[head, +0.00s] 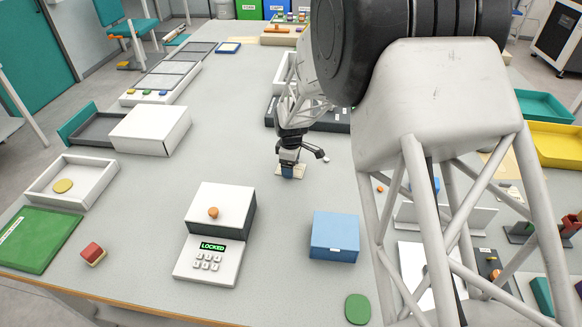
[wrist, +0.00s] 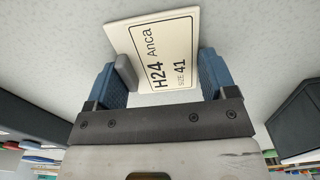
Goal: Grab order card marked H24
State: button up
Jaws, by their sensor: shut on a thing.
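The order card marked H24 (wrist: 163,50) is cream with a dark border and reads "H24 Anca SIZE 41" in the wrist view. It lies between the two blue fingers of my gripper (wrist: 168,82), with a small grey tab (wrist: 126,72) at its left edge against the left finger. My gripper is shut on the card. In the head view, my gripper (head: 287,171) is low over the grey table, and part of the cream card (head: 299,172) shows beside the fingers. Whether the card touches the table is unclear.
A white keypad box reading LOCKED (head: 212,246) and a blue box (head: 335,236) stand nearer the front. A white box (head: 150,130) is at left. A dark tray (head: 335,118) stands close behind my gripper. The table left of my gripper is clear.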

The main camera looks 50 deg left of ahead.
jog(key=shift+r, duration=0.1)
jog(key=shift+r, duration=1.45)
jog(key=shift+s+d+r, duration=0.1)
jog(key=shift+d+r, duration=0.05)
jog(key=shift+r, duration=0.15)
jog(key=s+d, duration=0.2)
jog(key=d, duration=0.2)
jog(key=s+d+r, duration=0.1)
jog(key=s+d, duration=0.1)
jog(key=d, duration=0.3)
jog(key=s+d, duration=0.3)
jog(key=d, duration=0.2)
jog(key=shift+r, duration=0.15)
